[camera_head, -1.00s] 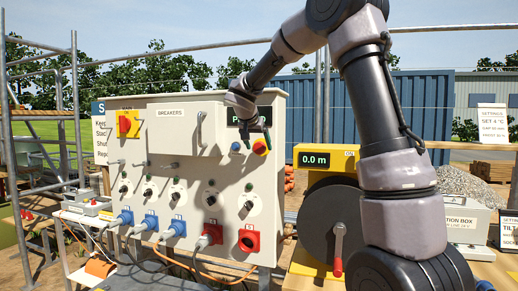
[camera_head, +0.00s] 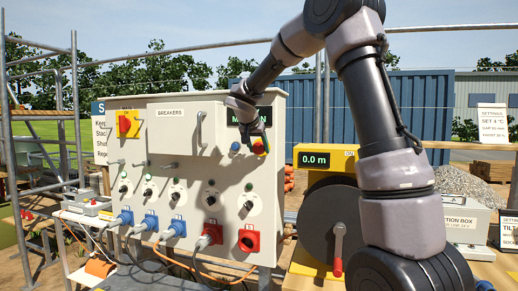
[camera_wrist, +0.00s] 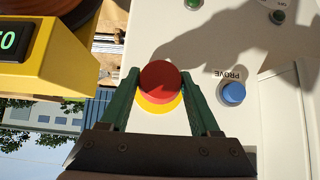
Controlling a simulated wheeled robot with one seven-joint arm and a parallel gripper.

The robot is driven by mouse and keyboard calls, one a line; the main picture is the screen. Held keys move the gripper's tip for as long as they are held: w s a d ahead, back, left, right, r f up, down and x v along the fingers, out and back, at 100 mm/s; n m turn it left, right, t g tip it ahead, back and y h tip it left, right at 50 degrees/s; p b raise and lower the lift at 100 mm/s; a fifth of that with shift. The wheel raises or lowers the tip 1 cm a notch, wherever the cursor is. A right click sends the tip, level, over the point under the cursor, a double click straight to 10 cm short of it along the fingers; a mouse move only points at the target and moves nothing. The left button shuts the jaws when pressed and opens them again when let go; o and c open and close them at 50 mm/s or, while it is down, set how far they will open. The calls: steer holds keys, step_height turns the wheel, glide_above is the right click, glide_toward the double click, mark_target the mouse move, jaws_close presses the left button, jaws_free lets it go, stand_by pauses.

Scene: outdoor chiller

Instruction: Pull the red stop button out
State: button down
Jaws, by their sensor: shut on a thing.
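The red stop button (camera_wrist: 161,82) sits on a yellow ring (camera_wrist: 162,107) in the wrist view. In the head view the red button (camera_head: 258,147) shows at the right side of the grey panel (camera_head: 185,178), partly covered by my gripper. My gripper (camera_wrist: 161,78) has one green finger on each side of the button and is shut on it. In the head view my gripper (camera_head: 263,143) is at the panel's upper right. How far the button stands out cannot be told.
A blue PROVE button (camera_wrist: 233,93) is close beside my gripper. A yellow unit reading 0.0 m (camera_head: 318,159) and a dark reel (camera_head: 335,228) stand to the right. Blue plugs (camera_head: 150,222) and red sockets (camera_head: 249,240) stick out from the panel's lower part.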

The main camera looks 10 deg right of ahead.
steer(key=shift+s+a, duration=0.15)
steer(key=shift+s, duration=0.05)
steer(key=shift+c, duration=0.9)
jaws_free()
steer(key=v, duration=1.1)
steer(key=shift+s, duration=0.1)
